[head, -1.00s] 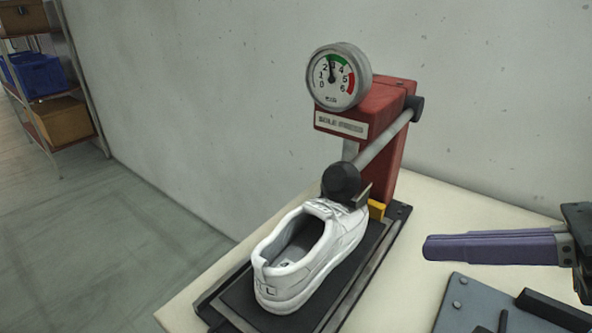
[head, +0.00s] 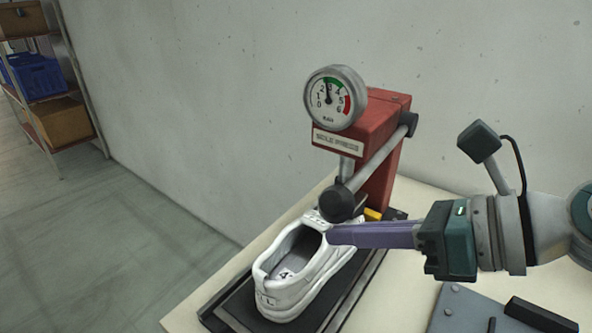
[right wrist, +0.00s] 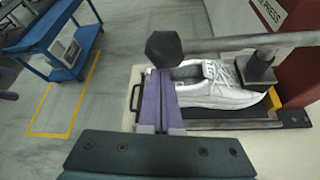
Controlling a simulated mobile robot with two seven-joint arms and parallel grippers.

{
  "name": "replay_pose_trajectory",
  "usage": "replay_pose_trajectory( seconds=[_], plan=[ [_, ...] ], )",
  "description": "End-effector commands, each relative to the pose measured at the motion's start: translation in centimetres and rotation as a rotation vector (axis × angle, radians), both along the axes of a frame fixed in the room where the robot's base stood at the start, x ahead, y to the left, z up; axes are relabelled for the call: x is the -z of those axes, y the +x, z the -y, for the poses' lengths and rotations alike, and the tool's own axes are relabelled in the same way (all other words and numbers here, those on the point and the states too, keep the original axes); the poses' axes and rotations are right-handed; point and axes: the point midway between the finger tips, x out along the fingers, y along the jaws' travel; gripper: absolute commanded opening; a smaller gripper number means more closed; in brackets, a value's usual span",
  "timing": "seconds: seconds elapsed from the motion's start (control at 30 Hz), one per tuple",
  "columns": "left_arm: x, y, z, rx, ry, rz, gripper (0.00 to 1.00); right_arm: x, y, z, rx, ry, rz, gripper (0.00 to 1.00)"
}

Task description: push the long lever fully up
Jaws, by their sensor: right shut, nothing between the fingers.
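The long lever (head: 376,163) is a grey bar with a black ball knob (head: 336,201) at its lower end. It slopes down from a pivot on the red sole press (head: 378,132), and the knob hangs low over the white shoe (head: 289,270). My right gripper (head: 331,236) is shut and empty, its purple fingers just below the knob in the head view and beside the shoe. In the right wrist view the fingers (right wrist: 160,85) point toward the knob (right wrist: 163,47); I cannot tell whether they touch it. My left gripper is out of view.
The round gauge (head: 335,97) on the press has its needle near the green band. A grey plate (head: 466,311) with a black bar lies at the table's front right. A wall stands close behind the press. A shelf rack (head: 50,121) is far left.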

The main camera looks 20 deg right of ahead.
Motion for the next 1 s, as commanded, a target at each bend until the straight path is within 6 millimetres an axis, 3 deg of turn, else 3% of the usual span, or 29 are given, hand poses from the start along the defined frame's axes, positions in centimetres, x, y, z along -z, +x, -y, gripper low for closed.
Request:
replay_pose_trajectory(
  seconds=[0.57,0.77,1.0],
  plan=[
    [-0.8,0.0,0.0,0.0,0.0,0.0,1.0,-1.1,0.0,0.0,-0.001,0.018,-0.014,0.0],
    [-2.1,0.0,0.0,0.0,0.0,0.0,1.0,-2.9,0.0,0.0,-0.001,0.066,-0.05,0.0],
    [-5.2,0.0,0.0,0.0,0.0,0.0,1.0,-7.5,0.2,0.2,0.001,0.191,-0.148,0.0]
  ],
)
